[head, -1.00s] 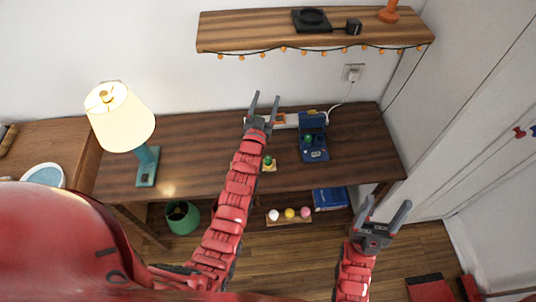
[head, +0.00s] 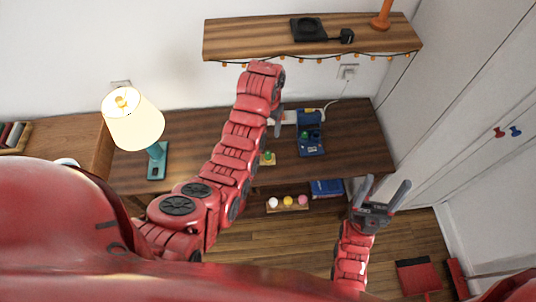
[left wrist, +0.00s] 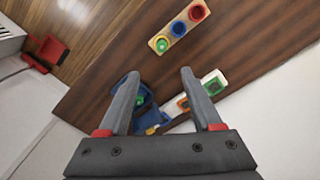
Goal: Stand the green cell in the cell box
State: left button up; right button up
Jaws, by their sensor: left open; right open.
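The green cell (left wrist: 160,44) stands at one end of a wooden rack (left wrist: 169,39), beside a blue cell (left wrist: 178,28) and a red cell (left wrist: 196,13). In the head view the green cell (head: 267,157) shows beside my left arm, which hides the rest of the rack. A white box with green and orange squares (left wrist: 214,82), seemingly the cell box, lies beyond the rack, partly behind a finger. My left gripper (left wrist: 159,75) is open and empty above the table, pointing down, mostly hidden by my arm in the head view. My right gripper (head: 386,184) is open and empty, right of the table's front.
A blue device (head: 310,133) with a green part stands right of the rack. A lamp (head: 134,120) stands at the left. A wall shelf (head: 270,40) with hanging lights is above. A low tray (head: 287,208) holds white, yellow and pink balls. The table's right end is clear.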

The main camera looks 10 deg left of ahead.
pick_arm(q)
jog(key=b, duration=1)
send_over(268, 153)
notch_tip(268, 153, down, 12)
jog(key=shift+d+r, duration=0.1)
jog(key=shift+s+f+p, duration=0.1)
jog(key=shift+f+p, duration=0.2)
jog(key=shift+p, duration=0.1)
notch_tip(268, 153, down, 3)
jog(key=shift+f+p, duration=0.15)
jog(key=shift+p, duration=1.05)
jog(key=shift+f, duration=0.75)
grip_shut()
